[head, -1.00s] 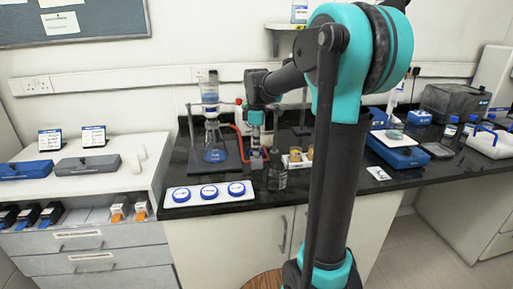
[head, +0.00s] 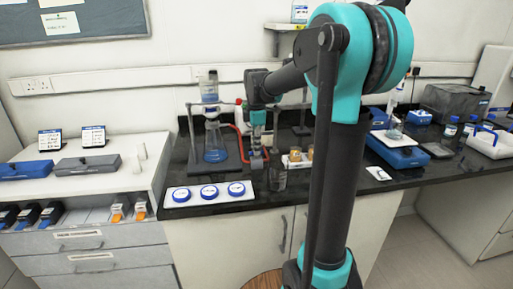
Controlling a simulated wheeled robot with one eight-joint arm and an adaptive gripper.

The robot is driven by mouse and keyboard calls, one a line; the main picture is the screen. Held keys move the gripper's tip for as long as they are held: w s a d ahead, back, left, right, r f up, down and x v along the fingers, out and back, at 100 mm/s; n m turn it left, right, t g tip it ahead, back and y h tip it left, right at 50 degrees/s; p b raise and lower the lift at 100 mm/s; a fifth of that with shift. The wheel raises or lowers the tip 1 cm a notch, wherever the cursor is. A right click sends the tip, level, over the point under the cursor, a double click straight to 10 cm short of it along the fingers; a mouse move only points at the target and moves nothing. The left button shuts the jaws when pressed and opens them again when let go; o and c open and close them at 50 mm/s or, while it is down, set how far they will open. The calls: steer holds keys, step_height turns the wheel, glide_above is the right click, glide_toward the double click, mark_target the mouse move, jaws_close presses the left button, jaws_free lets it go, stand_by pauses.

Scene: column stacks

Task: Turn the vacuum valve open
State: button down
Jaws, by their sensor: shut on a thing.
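A red hose (head: 240,143) runs between the flask side and the place where my gripper is. The glass filter flask (head: 215,150) with a funnel on top stands upright on a dark stand (head: 193,143) to the left.
A clear bottle (head: 277,180) stands close in front and right of my gripper. Small amber-topped jars (head: 296,157) sit to the right. A white tray with three blue-rimmed dishes (head: 209,192) lies at the bench's front edge. A blue balance (head: 397,150) is farther right.

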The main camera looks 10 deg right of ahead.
steer(key=c, duration=1.6)
jaws_free()
step_height(320, 180, up, 12)
